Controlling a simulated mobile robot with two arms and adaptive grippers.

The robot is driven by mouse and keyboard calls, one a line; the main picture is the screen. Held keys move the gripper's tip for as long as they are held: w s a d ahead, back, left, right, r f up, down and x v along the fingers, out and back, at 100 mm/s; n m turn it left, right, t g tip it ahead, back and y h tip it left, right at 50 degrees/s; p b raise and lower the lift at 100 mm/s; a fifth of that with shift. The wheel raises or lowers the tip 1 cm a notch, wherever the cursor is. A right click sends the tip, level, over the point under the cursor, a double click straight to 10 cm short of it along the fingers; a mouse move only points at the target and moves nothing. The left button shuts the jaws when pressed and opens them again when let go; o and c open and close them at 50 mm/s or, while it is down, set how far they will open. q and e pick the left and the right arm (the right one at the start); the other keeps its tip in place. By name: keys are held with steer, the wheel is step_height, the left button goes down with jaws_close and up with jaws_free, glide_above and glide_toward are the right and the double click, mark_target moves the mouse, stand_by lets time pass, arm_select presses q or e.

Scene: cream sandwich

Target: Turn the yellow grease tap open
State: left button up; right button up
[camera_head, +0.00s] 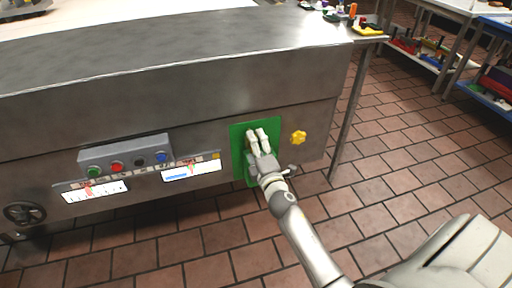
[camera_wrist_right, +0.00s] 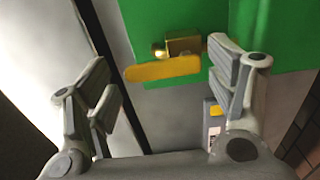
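In the right wrist view, a flat yellow lever (camera_wrist_right: 160,70) sits on a small brass valve body (camera_wrist_right: 184,45) in front of a green panel (camera_wrist_right: 270,35). The lever lies roughly crosswise in that picture. My right gripper (camera_wrist_right: 160,88) is open, with one finger on each side of the lever; its right finger is close to the lever's right end, and I cannot tell whether they touch. In the head view, the right gripper (camera_head: 258,143) is in front of the green panel (camera_head: 238,135) and hides the lever. My left gripper is not in view.
A yellow star-shaped knob (camera_head: 299,138) sits on the steel machine right of the green panel. A button box (camera_head: 125,155) and a black handwheel (camera_head: 24,213) are further left. The tiled floor (camera_head: 400,150) is open to the right; tables stand at the back right.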

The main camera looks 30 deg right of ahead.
steer(key=v, duration=1.2)
steer(key=shift+f, duration=0.1)
stand_by(0.4)
